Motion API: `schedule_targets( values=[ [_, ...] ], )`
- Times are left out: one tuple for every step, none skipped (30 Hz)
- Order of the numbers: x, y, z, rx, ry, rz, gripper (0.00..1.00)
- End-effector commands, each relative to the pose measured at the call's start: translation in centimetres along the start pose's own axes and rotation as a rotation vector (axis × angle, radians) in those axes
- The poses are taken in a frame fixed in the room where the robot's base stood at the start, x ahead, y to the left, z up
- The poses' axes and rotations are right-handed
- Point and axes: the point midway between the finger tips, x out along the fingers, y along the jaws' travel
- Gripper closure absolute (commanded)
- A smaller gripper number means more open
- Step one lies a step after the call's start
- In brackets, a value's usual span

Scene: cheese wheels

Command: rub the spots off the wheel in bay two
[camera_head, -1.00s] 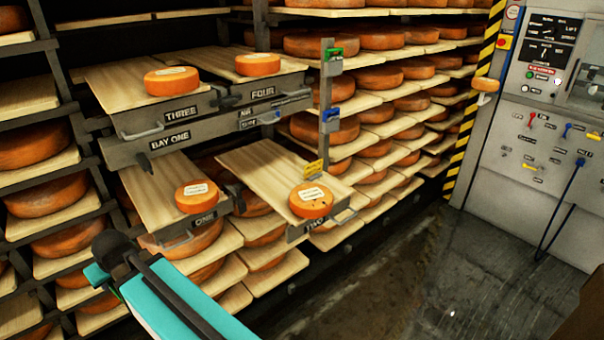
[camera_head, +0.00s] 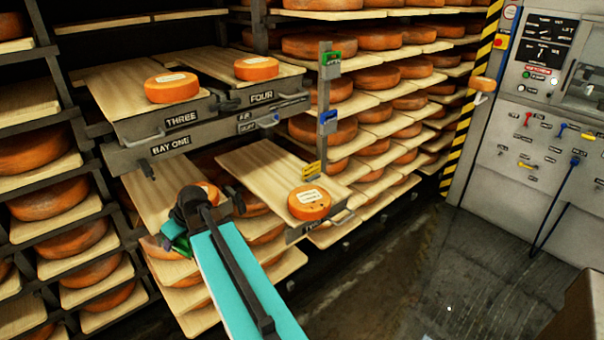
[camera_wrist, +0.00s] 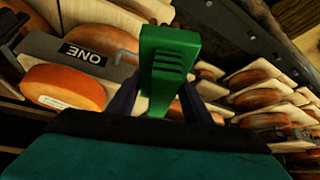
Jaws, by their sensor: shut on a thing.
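The orange wheel (camera_head: 309,203) lies on the pulled-out board (camera_head: 262,171) whose front label reads TWO, partly legible. It has a pale paper label on top and a few small dark spots near its right side. My gripper (camera_head: 184,232) is to the left of it, apart from it, in front of board one. My gripper is shut on a green ridged tool (camera_wrist: 168,65), whose green end (camera_head: 181,245) also shows in the head view. The tool's working face is hidden. The wheel on board one (camera_head: 210,192) is partly hidden behind my arm.
Wheels three (camera_head: 172,87) and four (camera_head: 257,68) sit on pulled-out boards above, over a grey beam marked BAY ONE. A grey post (camera_head: 323,110) with coloured tags stands behind board two. A control panel (camera_head: 545,130) is at the right. The floor (camera_head: 400,265) in front is clear.

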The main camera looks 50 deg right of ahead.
Motion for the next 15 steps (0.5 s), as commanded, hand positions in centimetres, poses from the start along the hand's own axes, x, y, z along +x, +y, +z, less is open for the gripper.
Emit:
schedule_targets(
  values=[
    [-0.8,1.5,0.1,-0.002,0.000,-0.004,0.73],
    [-1.1,2.2,0.3,-0.009,0.000,-0.007,0.73],
    [-1.5,3.1,0.5,-0.016,0.001,-0.012,0.73],
    [-1.8,3.8,0.6,-0.021,0.001,-0.015,0.73],
    [-2.2,4.5,0.8,-0.027,0.000,-0.019,0.73],
    [-2.6,5.4,1.1,-0.034,0.001,-0.024,0.73],
    [-3.0,6.1,1.3,-0.041,0.001,-0.027,0.73],
    [-3.3,6.8,1.5,-0.047,0.001,-0.031,0.73],
    [-3.8,7.6,1.7,-0.055,0.001,-0.037,0.73],
    [-4.2,8.3,2.0,-0.060,0.001,-0.040,0.73],
    [-4.6,9.0,2.2,-0.068,0.001,-0.044,0.73],
    [-5.1,9.9,2.5,-0.076,0.001,-0.050,0.73],
    [-5.5,10.6,2.7,-0.082,0.001,-0.054,0.73],
    [-5.9,11.3,3.0,-0.088,0.001,-0.057,0.73],
    [-6.5,12.1,3.3,-0.098,0.001,-0.064,0.73]
  ],
)
